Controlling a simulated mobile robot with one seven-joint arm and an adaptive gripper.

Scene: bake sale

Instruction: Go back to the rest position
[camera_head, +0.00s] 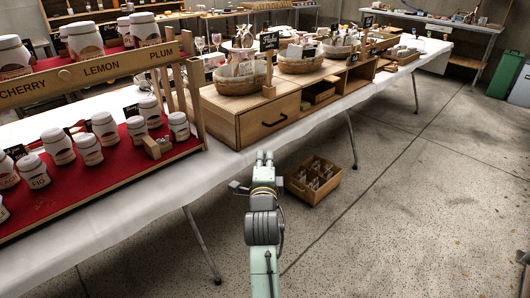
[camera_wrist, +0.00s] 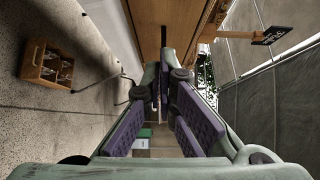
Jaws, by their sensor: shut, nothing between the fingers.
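My gripper (camera_head: 265,157) is in the middle of the head view, in the air in front of the long table's near edge. It points away from me toward the wooden drawer unit. In the wrist view my gripper's two fingers (camera_wrist: 163,98) run forward and meet at the tips, shut with nothing between them. The drawer unit (camera_head: 268,121) stands on the table ahead of it, and its drawer is closed. Its wooden face also shows at the top of the wrist view (camera_wrist: 160,32).
The long table (camera_head: 160,187) with a white cloth bears a jar rack (camera_head: 100,71) at left and baskets (camera_head: 240,79) on the drawer unit. A wooden crate (camera_head: 315,180) sits on the floor beyond my gripper. The floor (camera_head: 430,190) at right is clear.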

